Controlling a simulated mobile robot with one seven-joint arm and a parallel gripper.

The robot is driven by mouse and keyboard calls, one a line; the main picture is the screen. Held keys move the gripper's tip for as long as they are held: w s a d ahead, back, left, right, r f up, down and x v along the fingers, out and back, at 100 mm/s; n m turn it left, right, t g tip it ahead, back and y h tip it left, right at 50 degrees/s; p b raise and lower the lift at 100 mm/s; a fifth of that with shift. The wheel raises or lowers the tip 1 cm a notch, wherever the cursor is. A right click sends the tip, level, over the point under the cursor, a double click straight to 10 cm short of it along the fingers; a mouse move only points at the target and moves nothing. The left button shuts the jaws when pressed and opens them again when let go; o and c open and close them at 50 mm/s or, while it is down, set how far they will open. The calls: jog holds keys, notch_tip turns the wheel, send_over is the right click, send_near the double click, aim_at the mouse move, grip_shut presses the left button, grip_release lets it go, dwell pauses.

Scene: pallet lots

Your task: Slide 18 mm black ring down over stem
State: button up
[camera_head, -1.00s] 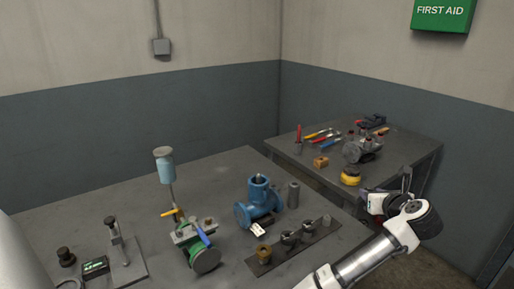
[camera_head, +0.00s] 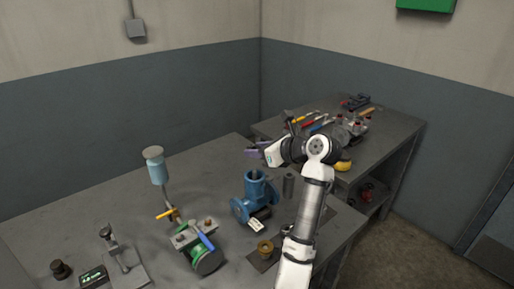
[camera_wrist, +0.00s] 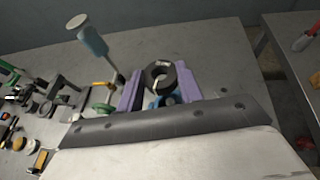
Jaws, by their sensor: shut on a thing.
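The black ring (camera_wrist: 158,70) is between the two purple fingertips of my gripper (camera_wrist: 158,88) in the wrist view, and the gripper is shut on it. A small pale mark shows on the ring's rim. In the head view my gripper (camera_head: 254,152) is above and slightly behind the blue valve body (camera_head: 254,199). The stem (camera_head: 255,175) stands up at the top of the valve. In the wrist view, part of the blue valve (camera_wrist: 169,100) shows below the ring, mostly hidden by the gripper. The ring is apart from the stem in the head view.
A grey cylinder (camera_head: 289,184) stands right of the valve. A plate with a brass fitting (camera_head: 265,249) lies in front. A second bench (camera_head: 395,128) holds tools.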

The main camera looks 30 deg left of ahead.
aim_at(256, 171)
jog(key=shift+d+f, duration=0.1)
jog(key=shift+d, duration=0.1)
jog(key=shift+f, duration=2.3)
jog(key=shift+f, duration=1.35)
jog(key=o, duration=1.5)
jog(key=shift+r, duration=0.1)
jog(key=shift+r, duration=3.45)
